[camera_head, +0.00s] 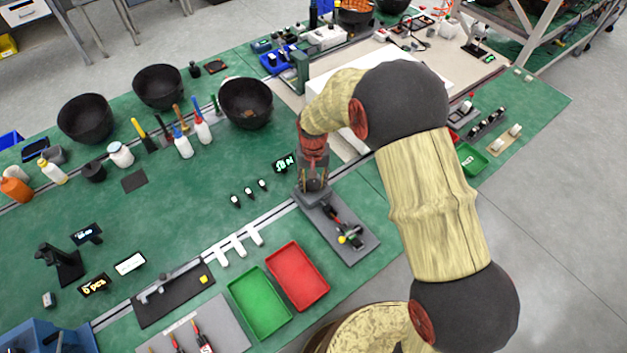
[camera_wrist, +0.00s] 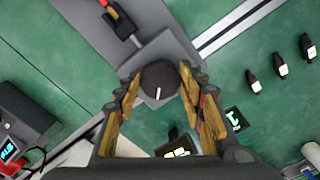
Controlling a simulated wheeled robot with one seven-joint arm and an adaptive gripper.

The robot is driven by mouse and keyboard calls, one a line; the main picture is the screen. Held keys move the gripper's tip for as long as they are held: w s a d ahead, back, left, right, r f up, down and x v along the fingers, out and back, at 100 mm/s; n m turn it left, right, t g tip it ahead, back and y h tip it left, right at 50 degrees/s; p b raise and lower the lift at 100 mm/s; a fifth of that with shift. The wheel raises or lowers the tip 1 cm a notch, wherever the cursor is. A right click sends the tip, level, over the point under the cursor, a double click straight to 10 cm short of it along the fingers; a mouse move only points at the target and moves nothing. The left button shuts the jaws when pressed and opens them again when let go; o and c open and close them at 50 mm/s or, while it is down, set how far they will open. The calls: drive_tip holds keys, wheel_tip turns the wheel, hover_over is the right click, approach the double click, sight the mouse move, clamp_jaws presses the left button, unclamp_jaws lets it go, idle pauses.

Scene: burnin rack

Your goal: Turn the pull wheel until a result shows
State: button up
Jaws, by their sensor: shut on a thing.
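The pull wheel (camera_wrist: 158,76) is a dark round knob with a white mark line on top, seen from above in the wrist view. My gripper (camera_wrist: 160,88) is shut on it, with one finger on each side. In the head view my gripper (camera_head: 313,180) points down over the back end of the grey pull fixture (camera_head: 361,246) and hides most of the wheel. A small display with green characters (camera_head: 285,163) stands just left of the fixture. In the wrist view two lit displays show near the right finger, one green (camera_wrist: 235,120) and one pale yellow (camera_wrist: 177,153); their text is unclear.
A red tray (camera_head: 297,276) and a green tray (camera_head: 259,303) lie left of the fixture. Several small black-and-white parts (camera_head: 249,193) stand behind them. Black bowls (camera_head: 246,103) and bottles (camera_head: 184,145) stand farther back. The green mat's middle left is mostly clear.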

sight(312, 184)
drive_tip(key=m+p, duration=0.1)
drive_tip(key=m, duration=0.3)
drive_tip(key=shift+m, duration=0.3)
drive_tip(key=m, duration=0.4)
drive_tip(key=shift+w+a+m, duration=0.1)
drive_tip(key=shift+a+m, duration=0.05)
drive_tip(key=shift+m, duration=0.15)
drive_tip(key=o, duration=1.1)
drive_tip(key=shift+c, duration=0.2)
drive_tip(key=shift+o, duration=0.6)
wheel_tip(312, 184, up, 12)
